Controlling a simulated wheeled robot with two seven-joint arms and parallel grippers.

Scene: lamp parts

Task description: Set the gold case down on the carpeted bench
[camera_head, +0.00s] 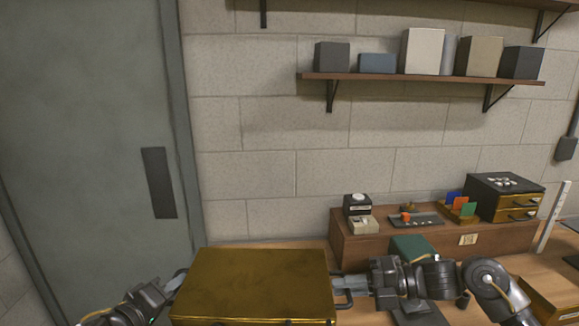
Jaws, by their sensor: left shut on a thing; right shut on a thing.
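The gold case (255,275) is in the lower middle of the head view, its broad lid facing up and its lower edge near the bottom of the picture. My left gripper (176,281) is shut on the case at its left side. My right gripper (345,283) is shut on a dark handle at the case's right side. No carpeted surface can be made out; what lies under the case is hidden, so I cannot tell whether it touches anything.
A wooden bench (548,268) extends to the right, with a raised wooden shelf (375,252) bearing small boxes and a tray. A dark green box (412,246) stands behind my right arm. A grey door (95,120) is at left. A wall shelf (420,79) holds several boxes.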

